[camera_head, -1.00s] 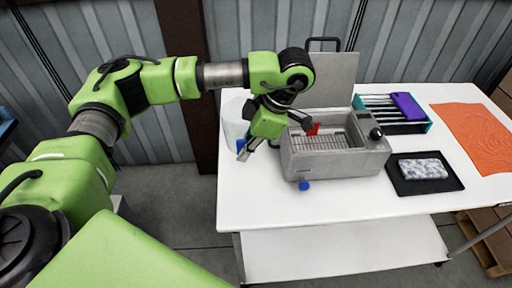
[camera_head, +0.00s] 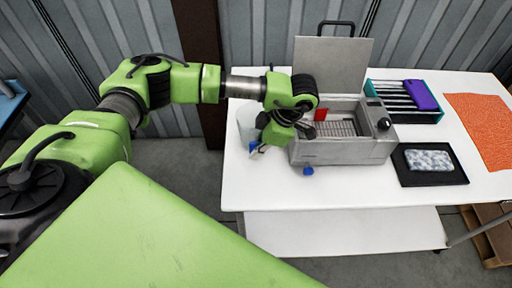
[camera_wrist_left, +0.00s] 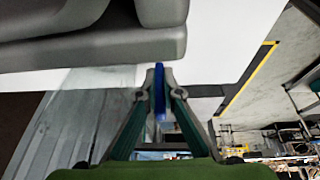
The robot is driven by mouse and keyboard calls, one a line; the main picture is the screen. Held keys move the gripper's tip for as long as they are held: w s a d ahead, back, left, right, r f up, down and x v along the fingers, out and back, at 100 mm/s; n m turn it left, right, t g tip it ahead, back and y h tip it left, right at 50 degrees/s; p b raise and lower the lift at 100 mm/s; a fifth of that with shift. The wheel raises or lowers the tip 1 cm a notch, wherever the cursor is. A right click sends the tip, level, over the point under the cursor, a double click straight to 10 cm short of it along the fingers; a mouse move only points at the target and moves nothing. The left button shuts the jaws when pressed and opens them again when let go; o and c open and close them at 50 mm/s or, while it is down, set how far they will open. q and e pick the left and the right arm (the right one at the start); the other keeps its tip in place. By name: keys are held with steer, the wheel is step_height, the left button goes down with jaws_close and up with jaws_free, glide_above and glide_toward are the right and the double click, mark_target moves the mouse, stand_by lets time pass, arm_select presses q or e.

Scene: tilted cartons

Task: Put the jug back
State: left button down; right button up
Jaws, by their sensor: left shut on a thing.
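The jug (camera_head: 245,118) is a clear, whitish vessel at the left end of the white table, partly hidden behind my left gripper. My left gripper (camera_head: 257,151) points down at the jug, left of the grey bath. In the left wrist view, its fingers (camera_wrist_left: 160,85) are closed on an upright blue strip, which looks like the jug's handle. The see-through body of the jug shows there to the left of the fingers. I cannot tell whether the jug touches the table. My right gripper is not in view.
The grey metal bath (camera_head: 340,152) has its lid (camera_head: 333,65) raised, a red piece inside and a blue knob in front. A teal rack (camera_head: 430,117) with a purple item, a black tray (camera_head: 432,178) and an orange mat (camera_head: 485,125) lie to the right.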

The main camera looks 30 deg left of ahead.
arm_select(q)
steer(key=c, duration=2.6)
jaws_free()
steer(key=o, duration=0.4)
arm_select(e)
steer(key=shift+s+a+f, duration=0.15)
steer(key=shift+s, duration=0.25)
arm_select(q)
steer(key=shift+w+d+r, duration=0.1)
steer(key=shift+d+r, duration=0.05)
steer(key=shift+r, duration=0.1)
steer(key=b+v, duration=0.3)
steer(key=v, duration=0.8)
steer(key=shift+d+r, duration=0.15)
steer(key=shift+r, duration=0.15)
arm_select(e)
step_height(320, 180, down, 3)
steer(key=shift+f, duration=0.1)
